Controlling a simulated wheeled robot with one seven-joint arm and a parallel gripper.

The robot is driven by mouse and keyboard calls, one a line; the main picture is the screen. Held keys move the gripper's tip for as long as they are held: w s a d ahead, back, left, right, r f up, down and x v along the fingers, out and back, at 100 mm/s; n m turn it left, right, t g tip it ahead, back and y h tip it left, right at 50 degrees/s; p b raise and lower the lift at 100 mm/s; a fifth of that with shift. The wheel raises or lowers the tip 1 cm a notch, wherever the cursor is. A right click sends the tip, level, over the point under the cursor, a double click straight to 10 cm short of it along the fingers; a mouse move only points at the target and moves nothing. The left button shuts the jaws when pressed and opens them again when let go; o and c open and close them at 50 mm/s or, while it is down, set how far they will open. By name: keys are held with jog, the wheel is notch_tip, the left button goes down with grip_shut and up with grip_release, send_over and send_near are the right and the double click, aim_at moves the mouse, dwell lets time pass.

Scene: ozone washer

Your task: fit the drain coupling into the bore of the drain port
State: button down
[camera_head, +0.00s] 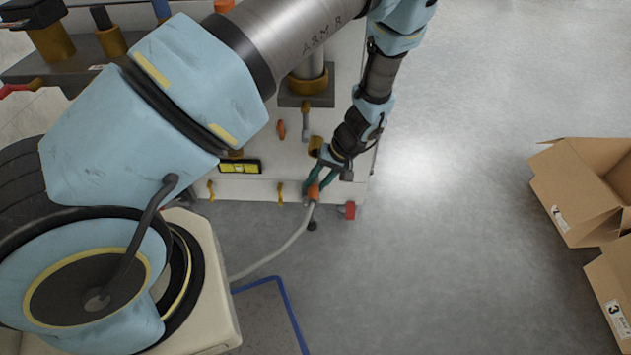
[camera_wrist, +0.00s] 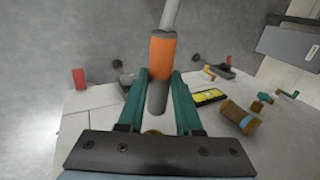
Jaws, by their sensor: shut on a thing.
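My gripper (camera_wrist: 158,92) is shut on the drain coupling (camera_wrist: 162,58), its green fingers on either side of it. The coupling has an orange sleeve and a dark grey round end that points back toward my palm in the wrist view. A grey hose leaves its other end. In the head view my gripper (camera_head: 316,180) and the orange coupling (camera_head: 313,191) are at the front edge of the white machine. A brass ring (camera_wrist: 152,131) shows partly between the fingers, beyond the grey end and apart from it in the picture. It may be the drain port; its bore is mostly hidden.
A brass cylinder (camera_wrist: 240,117) is nearby. Cardboard boxes (camera_head: 575,195) stand far right; the floor between is clear.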

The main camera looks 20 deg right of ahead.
jog(key=shift+w+d+b, duration=0.2)
jog(key=shift+w+d, duration=0.2)
jog(key=shift+w, duration=0.45)
jog(key=shift+w+d+b, duration=0.15)
jog(key=shift+w+d, duration=0.25)
jog(key=shift+w, duration=0.5)
jog(key=shift+w+d+b, duration=0.2)
jog(key=shift+w+d, duration=0.2)
jog(key=shift+w, duration=0.45)
jog(key=shift+w+d+b, duration=0.25)
jog(key=shift+w+d, duration=0.15)
jog(key=shift+w, duration=0.45)
jog(key=shift+w+d+b, duration=0.3)
jog(key=shift+w+d, duration=0.05)
jog(key=shift+w, duration=0.5)
jog(key=shift+w+d+b, duration=0.25)
jog(key=shift+w+d, duration=0.15)
jog(key=shift+w, duration=0.45)
jog(key=c, duration=0.5)
grip_release()
jog(key=v, duration=0.7)
jog(key=shift+r, duration=0.25)
jog(key=shift+s+d, duration=0.1)
jog(key=shift+d, duration=0.05)
